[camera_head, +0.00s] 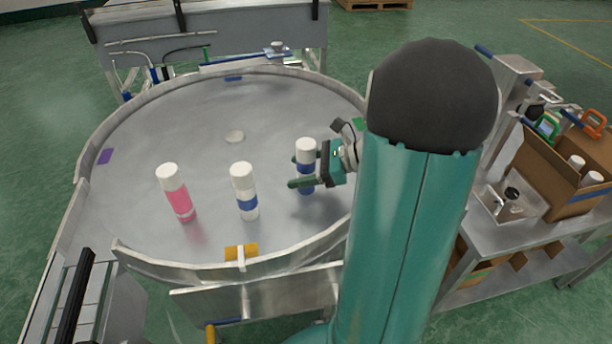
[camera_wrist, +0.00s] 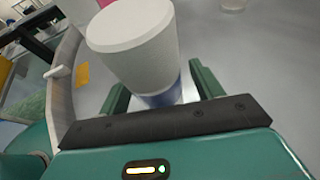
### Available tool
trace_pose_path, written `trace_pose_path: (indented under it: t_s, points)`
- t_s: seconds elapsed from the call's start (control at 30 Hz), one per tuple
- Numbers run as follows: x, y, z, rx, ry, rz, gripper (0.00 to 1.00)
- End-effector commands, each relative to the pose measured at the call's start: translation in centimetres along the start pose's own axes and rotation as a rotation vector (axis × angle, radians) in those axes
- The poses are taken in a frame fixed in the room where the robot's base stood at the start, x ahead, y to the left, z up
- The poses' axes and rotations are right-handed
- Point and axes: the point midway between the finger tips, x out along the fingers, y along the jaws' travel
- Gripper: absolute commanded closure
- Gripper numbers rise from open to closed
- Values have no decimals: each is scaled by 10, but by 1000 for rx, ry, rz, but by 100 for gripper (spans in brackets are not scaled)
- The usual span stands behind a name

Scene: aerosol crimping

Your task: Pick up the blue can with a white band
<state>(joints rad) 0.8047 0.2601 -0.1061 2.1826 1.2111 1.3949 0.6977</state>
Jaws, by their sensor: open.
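The blue can with a white band (camera_head: 305,167) stands upright on the round metal table under a white cap. Its lower body is partly hidden by a green finger. My gripper (camera_head: 304,177) is open around this can, one finger passing in front of it. In the wrist view, the can's white cap (camera_wrist: 135,45) looms large and its blue body (camera_wrist: 165,96) shows between the two green fingers (camera_wrist: 160,92). I cannot tell whether either finger touches it. A white can with a blue band (camera_head: 244,190) stands to the left. A pink can (camera_head: 176,190) stands farther left.
The round table (camera_head: 190,110) has a raised metal rim. A yellow piece (camera_head: 241,252) sits at the front rim. A cardboard box (camera_head: 560,180) with white-capped cans stands on a side bench at right. The table's back is mostly clear.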

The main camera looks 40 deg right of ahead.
Motion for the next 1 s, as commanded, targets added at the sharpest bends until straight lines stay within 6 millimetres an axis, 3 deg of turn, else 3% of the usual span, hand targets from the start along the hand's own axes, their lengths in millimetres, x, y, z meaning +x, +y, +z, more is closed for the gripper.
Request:
trace_pose_path:
  t_s: [0.3,0.57,1.0]
  points:
    - [7,0,0,0,1,0,36]
    - [6,0,0,0,1,-1,87]
    - [2,0,9,-4,0,-1,87]
